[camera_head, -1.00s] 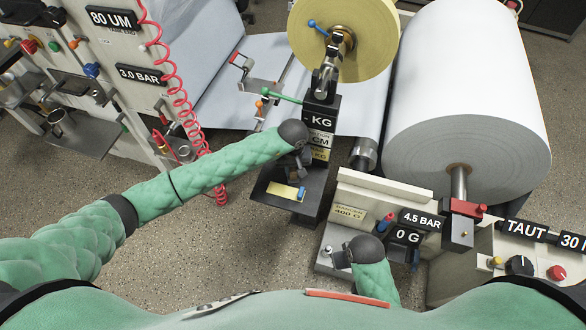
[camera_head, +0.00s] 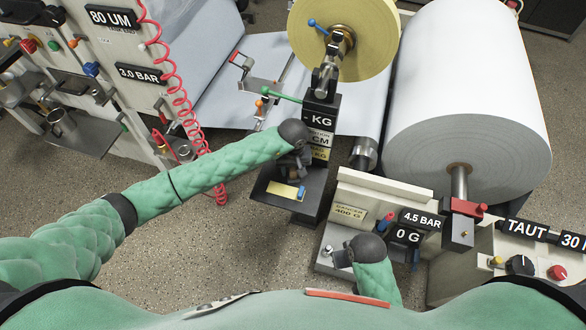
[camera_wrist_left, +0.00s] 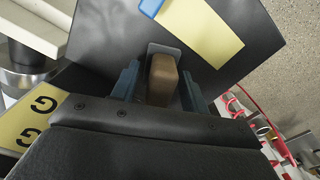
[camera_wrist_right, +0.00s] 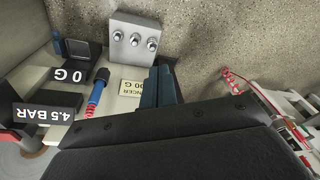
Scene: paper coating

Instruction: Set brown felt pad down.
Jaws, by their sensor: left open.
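The brown felt pad (camera_wrist_left: 163,82) shows in the left wrist view as a small upright brown block with a grey plate (camera_wrist_left: 165,47) right behind it. My left gripper (camera_wrist_left: 160,70) is open, with one blue-grey finger on each side of the pad and a visible gap to each. In the head view the left gripper (camera_head: 288,170) is low over a black shelf (camera_head: 272,198) below the KG post, and the pad cannot be made out there. My right gripper (camera_head: 343,257) is by the pale bench; its fingers (camera_wrist_right: 158,86) are together and appear empty.
A yellow card (camera_wrist_left: 202,32) with a blue clip lies on the black shelf. The KG post (camera_head: 320,118) stands just behind. A pale bench with gauge labels (camera_head: 410,237) is at right, and a large white roll (camera_head: 465,90) stands beyond it. Bare floor lies left of the shelf.

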